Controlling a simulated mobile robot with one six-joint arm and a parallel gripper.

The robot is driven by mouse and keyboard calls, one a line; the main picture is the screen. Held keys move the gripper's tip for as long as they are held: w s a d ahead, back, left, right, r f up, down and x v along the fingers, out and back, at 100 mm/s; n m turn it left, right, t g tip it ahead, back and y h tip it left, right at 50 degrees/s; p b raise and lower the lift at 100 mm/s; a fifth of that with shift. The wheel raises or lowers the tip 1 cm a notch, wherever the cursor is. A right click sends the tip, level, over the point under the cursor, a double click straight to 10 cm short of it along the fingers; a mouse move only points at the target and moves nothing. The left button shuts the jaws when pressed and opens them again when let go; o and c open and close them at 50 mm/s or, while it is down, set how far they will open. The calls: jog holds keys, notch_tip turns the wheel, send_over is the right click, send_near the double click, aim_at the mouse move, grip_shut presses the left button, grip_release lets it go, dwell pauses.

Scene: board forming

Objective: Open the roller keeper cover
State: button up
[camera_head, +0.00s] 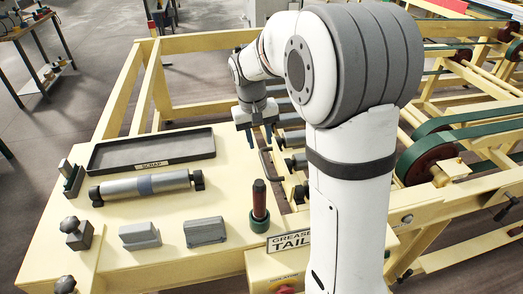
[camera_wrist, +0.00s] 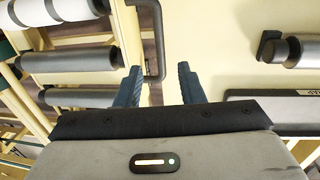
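A dark bent bar handle (camera_head: 267,165) lies along the cream bench edge beside the grey rollers. It also shows in the wrist view (camera_wrist: 159,40), running up from between my fingertips and bending left at the top. I cannot tell where the roller keeper cover's outline is, or whether this handle is part of it. My gripper (camera_head: 259,137) points down above the bench edge, near the handle's far end. In the wrist view my gripper (camera_wrist: 158,82) has its two blue fingers apart, with the handle's near end seen between them. No grip on it shows.
Grey rollers (camera_wrist: 85,60) lie left of the handle. On the bench (camera_head: 150,262) are a scrap tray (camera_head: 150,150), a loose roller (camera_head: 145,187), two grey blocks (camera_head: 205,231) and an upright dark-handled tool (camera_head: 259,207). My arm hides part of the machine at right.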

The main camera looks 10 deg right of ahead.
aim_at(263, 162)
jog(key=f, duration=0.5)
jog(key=d+f+p, duration=0.1)
jog(key=f, duration=0.2)
jog(key=shift+w, duration=0.15)
jog(key=shift+r, duration=0.1)
grip_shut()
